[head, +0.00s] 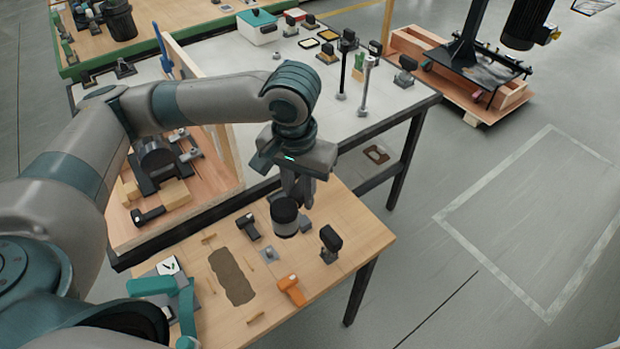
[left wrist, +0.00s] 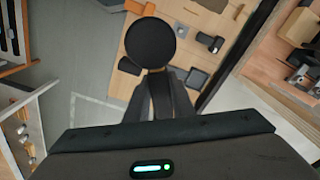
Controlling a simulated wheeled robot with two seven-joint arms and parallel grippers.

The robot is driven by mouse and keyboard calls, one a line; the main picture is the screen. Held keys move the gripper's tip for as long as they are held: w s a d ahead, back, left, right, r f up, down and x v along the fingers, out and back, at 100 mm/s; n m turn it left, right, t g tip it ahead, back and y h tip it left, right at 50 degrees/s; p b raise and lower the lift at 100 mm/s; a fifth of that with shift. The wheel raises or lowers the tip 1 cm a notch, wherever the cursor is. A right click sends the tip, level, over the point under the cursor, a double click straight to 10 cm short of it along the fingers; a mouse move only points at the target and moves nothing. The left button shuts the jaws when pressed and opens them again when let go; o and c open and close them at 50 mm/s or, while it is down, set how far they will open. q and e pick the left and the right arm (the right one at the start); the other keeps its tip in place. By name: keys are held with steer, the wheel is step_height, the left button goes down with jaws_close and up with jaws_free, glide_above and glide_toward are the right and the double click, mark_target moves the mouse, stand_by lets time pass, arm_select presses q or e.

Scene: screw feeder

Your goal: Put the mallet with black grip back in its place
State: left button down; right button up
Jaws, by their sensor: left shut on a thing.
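My left gripper (head: 298,190) is above the near wooden table (head: 350,215), pointing down, and shut on a dark object, which I take to be the mallet (head: 284,216). A black cylindrical part with a paler lower band shows under the fingers. In the left wrist view the mallet's round black end (left wrist: 150,42) shows beyond the fingers (left wrist: 158,95), hiding part of the table. A dark brown elongated patch (head: 231,275) lies on the table to the left. My right gripper is not in view.
Around the patch are an orange tool (head: 291,289), a black-headed tool (head: 330,242), another black tool (head: 248,226) and a small metal piece (head: 268,254). A wooden upright panel (head: 228,155) stands behind to the left. A white table (head: 385,110) with several tools is behind.

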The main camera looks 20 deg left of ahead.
arm_select(q)
steer(key=shift+w, duration=0.2)
steer(key=shift+s, duration=0.1)
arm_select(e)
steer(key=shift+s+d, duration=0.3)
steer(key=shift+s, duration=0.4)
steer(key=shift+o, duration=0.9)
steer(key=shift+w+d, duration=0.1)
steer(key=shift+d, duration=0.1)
arm_select(q)
steer(key=shift+w+f+m, duration=0.15)
steer(key=shift+w+m, duration=0.05)
steer(key=shift+m, duration=0.3)
steer(key=m, duration=0.1)
steer(key=w+f+m, duration=0.1)
steer(key=m, duration=0.1)
steer(key=shift+w+a+f+m, duration=0.15)
steer(key=shift+w+m, duration=0.05)
steer(key=shift+m, duration=0.1)
steer(key=w+a+f+m+p, duration=0.1)
steer(key=f+m, duration=0.3)
steer(key=m, duration=0.5)
steer(key=w+a+f+m, duration=0.4)
steer(key=f+m, duration=0.1)
steer(key=m, duration=0.5)
steer(key=shift+w+f+m+g+h+p, duration=0.3)
steer(key=shift+g+p, duration=0.1)
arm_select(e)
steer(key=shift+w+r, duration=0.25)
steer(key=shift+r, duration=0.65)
